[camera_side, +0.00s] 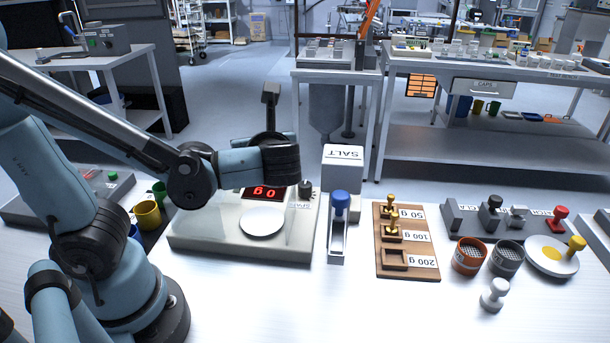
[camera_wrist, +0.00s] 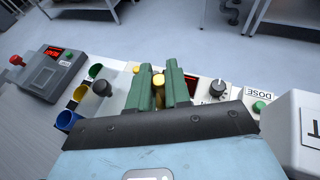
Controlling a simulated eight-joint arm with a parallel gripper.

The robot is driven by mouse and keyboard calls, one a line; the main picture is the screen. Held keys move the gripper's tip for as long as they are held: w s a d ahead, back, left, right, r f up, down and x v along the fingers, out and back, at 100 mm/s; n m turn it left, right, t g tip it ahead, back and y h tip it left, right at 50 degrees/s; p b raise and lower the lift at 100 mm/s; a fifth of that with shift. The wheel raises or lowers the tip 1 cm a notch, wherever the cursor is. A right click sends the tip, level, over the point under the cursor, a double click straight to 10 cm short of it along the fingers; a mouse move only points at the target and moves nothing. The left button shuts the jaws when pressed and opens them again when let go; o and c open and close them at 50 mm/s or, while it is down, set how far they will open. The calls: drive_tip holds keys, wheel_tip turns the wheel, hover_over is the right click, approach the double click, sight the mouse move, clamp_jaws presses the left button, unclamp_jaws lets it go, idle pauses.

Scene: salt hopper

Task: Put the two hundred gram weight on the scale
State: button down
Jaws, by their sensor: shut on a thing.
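In the wrist view my gripper (camera_wrist: 160,88) has its green fingers closed on a brass weight (camera_wrist: 158,82), with only its yellow top showing between them. In the side view the fingers and the weight are hidden behind the end of my arm, which is over the back part of the scale. The scale (camera_side: 190,236) has a bare white round pan (camera_side: 263,221), and its red display (camera_side: 265,193) reads 0 g. On the wooden weight board (camera_side: 405,262) the 200 g recess (camera_side: 395,259) is empty. The brass 50 g and 100 g weights (camera_side: 392,228) stand in their places.
The SALT box (camera_side: 343,165) and a blue-knobbed device (camera_side: 340,215) stand just right of the scale. Colored cups (camera_side: 147,214) are at its left. Two mesh-topped pots (camera_side: 468,256) and a round dish (camera_side: 552,255) are farther right. The front table is mostly clear.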

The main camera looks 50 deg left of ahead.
drive_tip(key=shift+s+f, duration=0.25)
drive_tip(key=shift+f, duration=3.8)
drive_tip(key=c, duration=1.1)
unclamp_jaws()
drive_tip(key=v, duration=0.7)
drive_tip(key=shift+d+r, duration=0.15)
drive_tip(key=shift+d, duration=0.05)
